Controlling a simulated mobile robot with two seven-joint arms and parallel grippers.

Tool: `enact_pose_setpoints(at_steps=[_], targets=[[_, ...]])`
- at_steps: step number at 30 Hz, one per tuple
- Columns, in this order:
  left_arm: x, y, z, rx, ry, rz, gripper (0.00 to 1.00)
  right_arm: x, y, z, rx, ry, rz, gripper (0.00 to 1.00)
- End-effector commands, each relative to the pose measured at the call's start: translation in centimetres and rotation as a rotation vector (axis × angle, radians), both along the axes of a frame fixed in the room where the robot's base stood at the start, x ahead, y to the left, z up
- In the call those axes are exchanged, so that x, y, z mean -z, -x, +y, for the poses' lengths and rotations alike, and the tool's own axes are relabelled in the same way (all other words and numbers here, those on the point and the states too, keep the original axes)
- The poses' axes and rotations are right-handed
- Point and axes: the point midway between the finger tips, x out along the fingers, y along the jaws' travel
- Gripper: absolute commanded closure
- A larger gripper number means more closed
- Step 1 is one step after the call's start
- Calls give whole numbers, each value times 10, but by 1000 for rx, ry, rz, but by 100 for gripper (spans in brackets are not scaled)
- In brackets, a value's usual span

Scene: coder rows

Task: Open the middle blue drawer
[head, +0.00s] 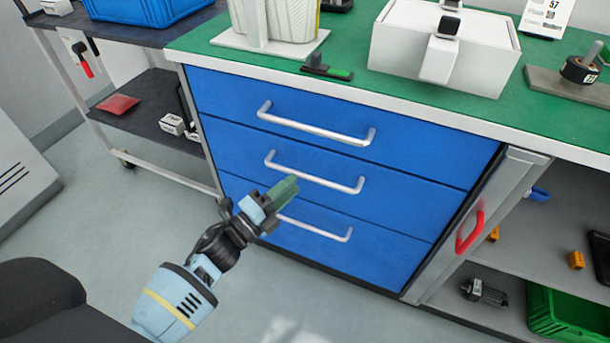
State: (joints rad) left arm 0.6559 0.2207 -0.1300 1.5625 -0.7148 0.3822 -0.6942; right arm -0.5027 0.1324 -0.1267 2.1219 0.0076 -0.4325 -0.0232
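The middle blue drawer (325,195) is the second of three blue drawers under the green worktop. It looks shut, its front level with the others. Its silver bar handle (315,175) runs across the front. My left gripper (286,188) is in front of the drawers, its green fingertips just below the left part of the middle handle in the picture. It appears apart from the handle. The fingers overlap in this view, so the gap between them is hidden. My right gripper is not in view.
The top drawer handle (316,128) and bottom drawer handle (315,228) also stick out. The grey floor before the drawers is clear.

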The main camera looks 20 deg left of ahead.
Motion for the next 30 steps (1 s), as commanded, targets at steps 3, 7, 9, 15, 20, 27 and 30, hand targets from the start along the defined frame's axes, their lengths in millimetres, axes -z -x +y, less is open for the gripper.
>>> enact_pose_setpoints(at_steps=[3, 7, 9, 15, 20, 27, 30], targets=[[-3, -18, -9, 1, 2, -1, 66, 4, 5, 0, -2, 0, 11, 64], [-6, -33, -16, 0, 4, 2, 66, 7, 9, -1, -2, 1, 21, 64], [-6, -39, -18, 0, 2, 2, 66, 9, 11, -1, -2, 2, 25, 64], [-8, -46, -22, 0, 2, 2, 66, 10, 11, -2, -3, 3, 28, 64], [-8, -46, -22, 0, 2, 2, 66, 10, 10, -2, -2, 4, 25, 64], [-8, -46, -22, 0, 2, 2, 90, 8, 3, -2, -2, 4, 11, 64], [-8, -46, -22, 0, 2, 2, 100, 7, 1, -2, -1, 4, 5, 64]])
